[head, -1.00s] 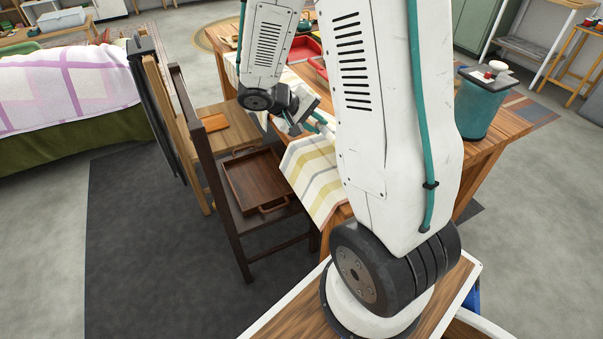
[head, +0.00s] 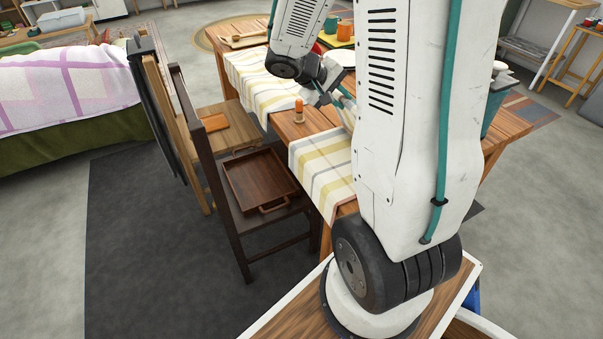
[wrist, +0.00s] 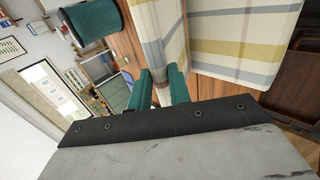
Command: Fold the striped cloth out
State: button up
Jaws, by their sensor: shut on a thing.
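The striped cloth (head: 322,160), cream with yellow and grey bands, lies over the near table edge and partly hangs down in the head view. My gripper (wrist: 162,84) is shut on a raised part of it; in the wrist view the pinched strip runs between the teal fingers. The broad flat part of the cloth (wrist: 245,38) lies to the right of that strip. In the head view my gripper (head: 343,101) is above the table, and my arm hides its fingertips' right side and part of the cloth.
A second striped cloth (head: 262,82) lies farther along the wooden table (head: 285,122), with an orange-topped item (head: 299,110) between. A dark chair (head: 236,215) bearing a wooden tray (head: 261,178) stands left of the table. A teal canister (wrist: 93,22) shows in the wrist view.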

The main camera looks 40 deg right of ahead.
jog(key=shift+s+d+r, duration=0.15)
jog(key=shift+d+r, duration=0.3)
jog(key=shift+d, duration=0.1)
jog(key=s+d+r, duration=0.2)
jog(key=d, duration=0.6)
jog(key=shift+s+d, duration=0.15)
jog(key=shift+s, duration=0.1)
jog(key=shift+r, duration=0.1)
jog(key=s+d+f, duration=0.1)
jog(key=s+d, duration=0.1)
jog(key=d, duration=0.6)
jog(key=shift+s+d, duration=0.25)
jog(key=shift+d, duration=0.1)
jog(key=d+r+x, duration=0.1)
jog(key=x, duration=0.8)
jog(key=shift+s+d+r, duration=0.2)
jog(key=shift+d+r, duration=0.05)
jog(key=shift+r, duration=0.05)
